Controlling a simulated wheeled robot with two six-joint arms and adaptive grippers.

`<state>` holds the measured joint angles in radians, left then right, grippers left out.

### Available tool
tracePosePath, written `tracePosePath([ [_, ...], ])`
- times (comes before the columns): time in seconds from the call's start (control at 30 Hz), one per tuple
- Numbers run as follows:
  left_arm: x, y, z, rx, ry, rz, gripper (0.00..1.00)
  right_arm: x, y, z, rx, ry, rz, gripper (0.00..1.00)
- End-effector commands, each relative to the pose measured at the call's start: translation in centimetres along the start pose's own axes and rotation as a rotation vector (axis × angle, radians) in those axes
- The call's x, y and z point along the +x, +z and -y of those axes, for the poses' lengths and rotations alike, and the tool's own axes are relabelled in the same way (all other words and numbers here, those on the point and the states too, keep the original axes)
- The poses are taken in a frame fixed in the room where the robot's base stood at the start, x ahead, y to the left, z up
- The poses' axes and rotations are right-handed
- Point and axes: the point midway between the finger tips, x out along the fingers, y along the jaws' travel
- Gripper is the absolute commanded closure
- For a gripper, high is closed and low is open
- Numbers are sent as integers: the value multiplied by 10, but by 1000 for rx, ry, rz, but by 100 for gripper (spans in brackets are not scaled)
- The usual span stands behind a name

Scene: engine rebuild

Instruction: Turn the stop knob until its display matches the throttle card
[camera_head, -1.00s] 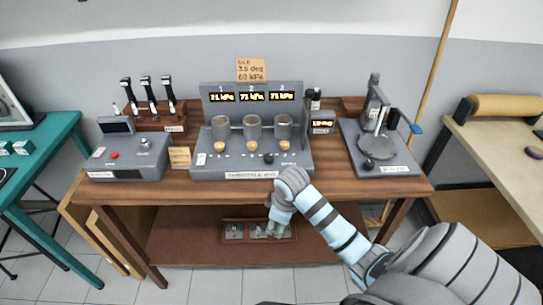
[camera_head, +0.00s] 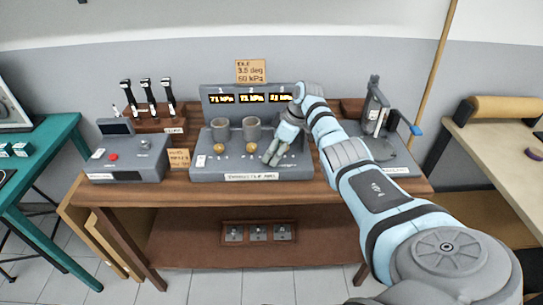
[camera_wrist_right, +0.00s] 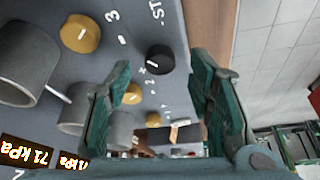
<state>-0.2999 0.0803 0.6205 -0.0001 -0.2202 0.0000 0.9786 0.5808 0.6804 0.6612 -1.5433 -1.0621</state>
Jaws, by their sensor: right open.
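The throttle rig (camera_head: 210,172) stands on the wooden bench. Its black stop knob (camera_wrist_right: 160,58) shows in the right wrist view; in the head view it is hidden by my right gripper. My right gripper (camera_head: 270,160) is open over the rig's front right. In the wrist view, the knob appears between the fingertips of the right gripper (camera_wrist_right: 160,72), with no clear contact. The throttle card (camera_head: 251,70) stands above the rig and reads 3.5 deg and 60 kPa. The stop display is hidden behind my arm. My left gripper is not in view.
The rig has brass knobs (camera_wrist_right: 80,33), grey cylinders (camera_head: 220,130) and lit kPa readouts (camera_head: 222,98); the first reads about 71 kPa. A grey box (camera_head: 125,158) with a red button stands left, and another device (camera_head: 374,115) stands right, partly behind my arm.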

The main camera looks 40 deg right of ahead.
Motion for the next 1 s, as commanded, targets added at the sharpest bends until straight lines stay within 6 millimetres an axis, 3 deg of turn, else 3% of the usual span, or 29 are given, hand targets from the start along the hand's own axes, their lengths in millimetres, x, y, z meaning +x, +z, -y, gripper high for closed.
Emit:
tracePosePath([
  [0.13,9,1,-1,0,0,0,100,20,1,0,1,1,-1,52],
  [0.4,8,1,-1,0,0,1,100,22,0,0,-1,2,0,52],
  [0.43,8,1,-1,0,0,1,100,22,0,0,-1,2,0,54],
  [0.73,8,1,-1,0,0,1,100,22,0,0,0,2,0,100],
  [1.0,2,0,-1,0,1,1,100,21,0,0,19,9,1,100],
])
